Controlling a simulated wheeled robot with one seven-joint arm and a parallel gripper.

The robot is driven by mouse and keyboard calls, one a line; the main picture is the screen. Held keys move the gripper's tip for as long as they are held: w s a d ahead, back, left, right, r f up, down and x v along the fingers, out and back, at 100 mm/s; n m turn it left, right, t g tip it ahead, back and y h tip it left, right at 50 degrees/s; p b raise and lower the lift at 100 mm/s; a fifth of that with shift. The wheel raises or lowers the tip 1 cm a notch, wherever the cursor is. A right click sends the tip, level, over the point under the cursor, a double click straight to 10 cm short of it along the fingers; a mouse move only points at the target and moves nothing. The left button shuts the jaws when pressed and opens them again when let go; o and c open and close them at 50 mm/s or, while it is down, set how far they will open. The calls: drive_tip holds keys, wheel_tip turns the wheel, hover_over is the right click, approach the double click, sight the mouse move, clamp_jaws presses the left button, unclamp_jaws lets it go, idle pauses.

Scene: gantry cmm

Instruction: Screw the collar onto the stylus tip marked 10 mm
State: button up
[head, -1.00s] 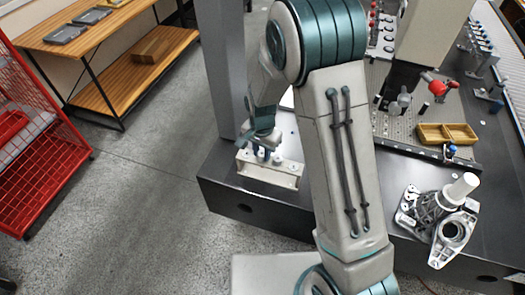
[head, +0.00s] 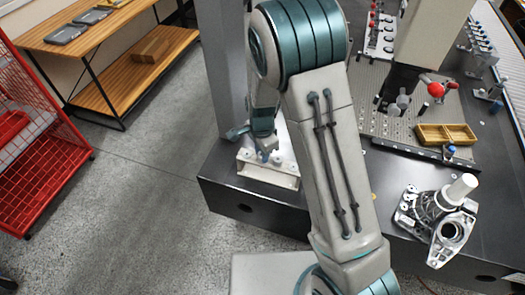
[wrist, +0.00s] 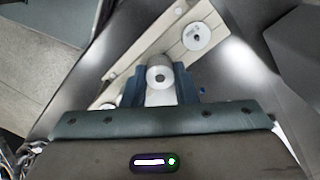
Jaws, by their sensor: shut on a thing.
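My gripper (wrist: 159,84) is shut on a silver, knurled-looking round piece with a centre hole, probably the collar (wrist: 158,72). The collar sits between the two teal fingers in the wrist view. It is above or at a pale rack (wrist: 135,58); I cannot tell whether it touches it. In the head view my gripper (head: 264,152) is over this rack (head: 268,176), at the dark table's left corner, and the collar is hardly visible. A pale disc with a small dark hole (wrist: 196,37) is on the rack beside the collar. No 10 mm mark is readable.
A grey column (head: 222,65) stands close behind the rack. A metal casting with a white cylinder (head: 440,215) is at the table's right. A wooden tray (head: 447,134) and a red ball (head: 436,89) are farther back. A red wire cart (head: 40,130) stands at the left.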

drive_tip(key=shift+s, duration=0.1)
drive_tip(key=m+p, duration=0.2)
drive_tip(key=m, duration=0.2)
drive_tip(key=shift+f+m, duration=0.15)
drive_tip(key=shift+m, duration=0.35)
drive_tip(key=m+p, duration=0.3)
drive_tip(key=m, duration=0.1)
drive_tip(key=shift+s, duration=0.1)
drive_tip(key=shift+d+f+m, duration=0.1)
drive_tip(key=shift+m, duration=0.5)
